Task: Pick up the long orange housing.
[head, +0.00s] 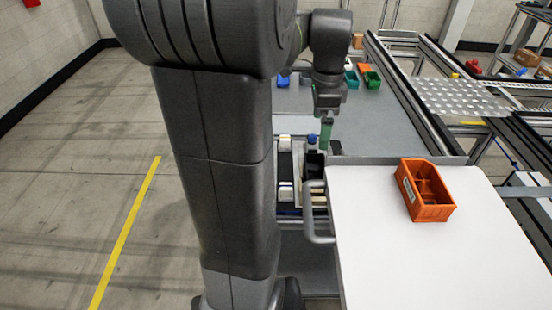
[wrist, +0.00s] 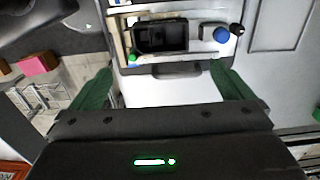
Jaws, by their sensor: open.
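I cannot make out a long orange housing for certain in either view. The clear orange thing close by is an open bin (head: 425,190) on the white table top, right of my gripper. My gripper (head: 326,138) points down over the fixture area beside the table's far left corner. In the wrist view, my gripper (wrist: 162,70) has its green fingers wide apart with nothing between them. Ahead of them lies a pale fixture holding a black open-topped housing (wrist: 160,37) and a blue round part (wrist: 222,34). My arm hides part of the fixture in the head view.
The white table top (head: 400,270) is clear apart from the orange bin. Small orange, green and blue bins (head: 372,79) stand at the far end of the grey surface. A metal handle (head: 312,215) juts from the table's left edge. A conveyor frame runs at right.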

